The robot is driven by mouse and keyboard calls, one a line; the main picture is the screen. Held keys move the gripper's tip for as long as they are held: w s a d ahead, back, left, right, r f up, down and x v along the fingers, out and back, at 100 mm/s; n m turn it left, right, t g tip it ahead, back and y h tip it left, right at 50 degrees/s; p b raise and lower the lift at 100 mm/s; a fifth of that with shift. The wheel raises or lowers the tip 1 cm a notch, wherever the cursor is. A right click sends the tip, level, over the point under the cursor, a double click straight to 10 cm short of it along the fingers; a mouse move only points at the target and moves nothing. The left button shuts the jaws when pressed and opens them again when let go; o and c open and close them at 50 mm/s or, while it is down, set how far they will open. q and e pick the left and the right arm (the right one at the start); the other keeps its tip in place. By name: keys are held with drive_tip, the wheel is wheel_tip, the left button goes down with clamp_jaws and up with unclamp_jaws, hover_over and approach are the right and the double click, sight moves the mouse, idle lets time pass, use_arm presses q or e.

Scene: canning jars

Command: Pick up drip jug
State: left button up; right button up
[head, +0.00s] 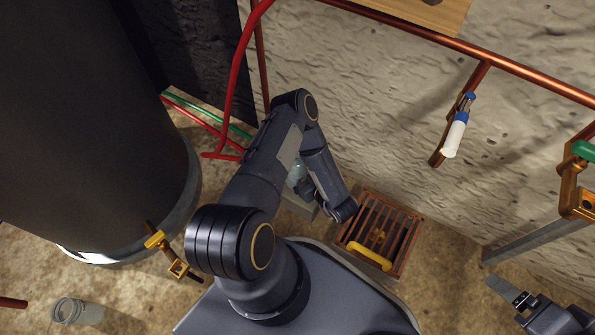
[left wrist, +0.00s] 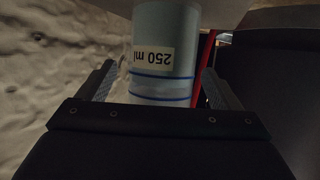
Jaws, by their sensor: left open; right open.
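The drip jug appears to be the pale container marked "250 ml" with blue rings (left wrist: 165,40) in the left wrist view. In the head view a small pale, translucent part (head: 296,173), probably of this jug, shows behind my left arm. My left gripper (left wrist: 160,90) is open with the jug between its fingers. A gap shows on the left side; the right finger is very close, and contact cannot be told. My left fingertips are mostly hidden by my arm in the head view. My right gripper (head: 512,293) is open and empty at the lower right.
A large dark tank (head: 90,120) stands at the left, with a brass tap (head: 165,250). A translucent jar (head: 75,312) is at the lower left. A rusty floor grate (head: 385,235) with a yellow handle lies right of my left arm. Red and copper pipes run along the wall.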

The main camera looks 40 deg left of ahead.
use_arm(q)
drive_tip(key=x, duration=0.1)
drive_tip(key=b+x, duration=0.1)
drive_tip(key=shift+a+f, duration=0.2)
drive_tip(key=shift+f, duration=0.1)
drive_tip(key=shift+a, duration=0.3)
use_arm(e)
drive_tip(key=shift+f, duration=0.9)
use_arm(q)
drive_tip(key=shift+c, duration=0.5)
drive_tip(key=c, duration=1.1)
wheel_tip(320, 180, up, 10)
drive_tip(key=p, duration=0.5)
drive_tip(key=shift+r+p, duration=0.1)
drive_tip(key=shift+p, duration=0.3)
use_arm(e)
wheel_tip(320, 180, up, 6)
drive_tip(key=shift+f, duration=0.15)
